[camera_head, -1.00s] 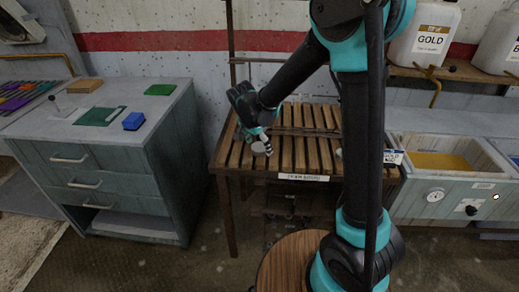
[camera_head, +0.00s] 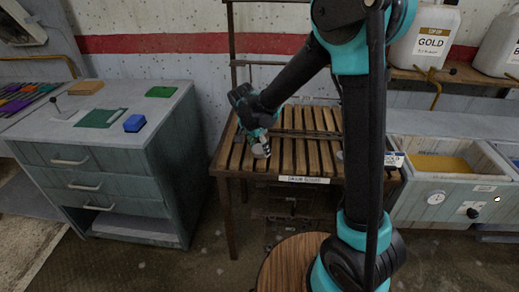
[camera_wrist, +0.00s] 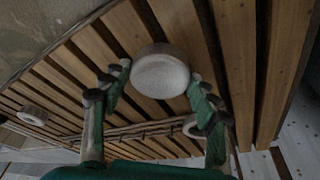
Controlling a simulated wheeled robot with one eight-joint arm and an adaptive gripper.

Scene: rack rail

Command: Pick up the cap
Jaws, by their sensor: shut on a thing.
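The cap (camera_wrist: 160,74) is a pale grey, round, short piece with a flat face. In the wrist view it sits between the two green-padded fingers of my gripper (camera_wrist: 159,82), which is shut on it. In the head view the gripper (camera_head: 262,142) points down at the left part of the slatted wooden rack, and the cap (camera_head: 260,152) shows as a small pale shape at its tip. I cannot tell whether the cap touches the slats.
The slatted rack (camera_head: 308,151) has gaps between its slats. Another pale round piece (camera_wrist: 32,115) lies on it in the wrist view, and a ring-like piece (camera_wrist: 190,126) lies behind the right finger. A drawer cabinet (camera_head: 95,150) stands left, a basin unit (camera_head: 445,190) right.

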